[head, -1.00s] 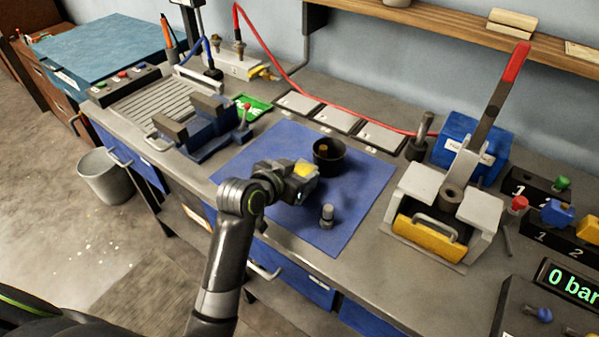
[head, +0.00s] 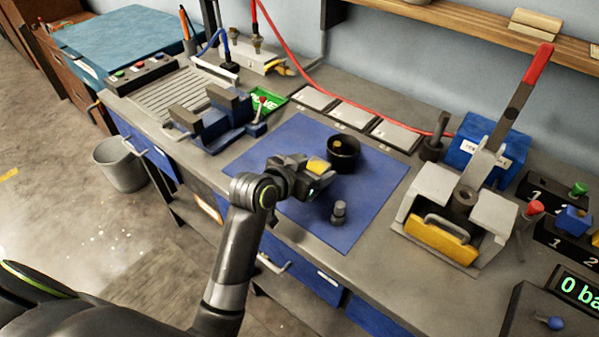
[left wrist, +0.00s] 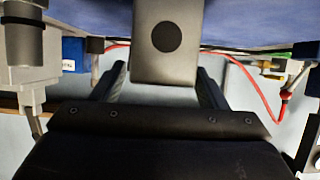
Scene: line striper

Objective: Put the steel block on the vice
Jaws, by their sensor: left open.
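The steel block (left wrist: 165,60), grey with a round dark spot on its face, sits between the two fingers of my left gripper in the left wrist view. The gripper (head: 312,172) is open, with one finger on each side of the block, over the blue mat (head: 375,185). In the head view the gripper hides most of the block; a yellow patch shows at the fingertips, and I cannot tell whether it belongs to the block. The blue vice (head: 215,125) with grey jaws stands left of the mat. My right gripper is not in view.
A dark round pot (head: 343,155) stands behind the gripper, and a small grey bolt-like part (head: 339,212) stands in front. A grey press (head: 435,215) with a red-handled lever is to the right. A red hose (head: 300,72) runs behind the mat.

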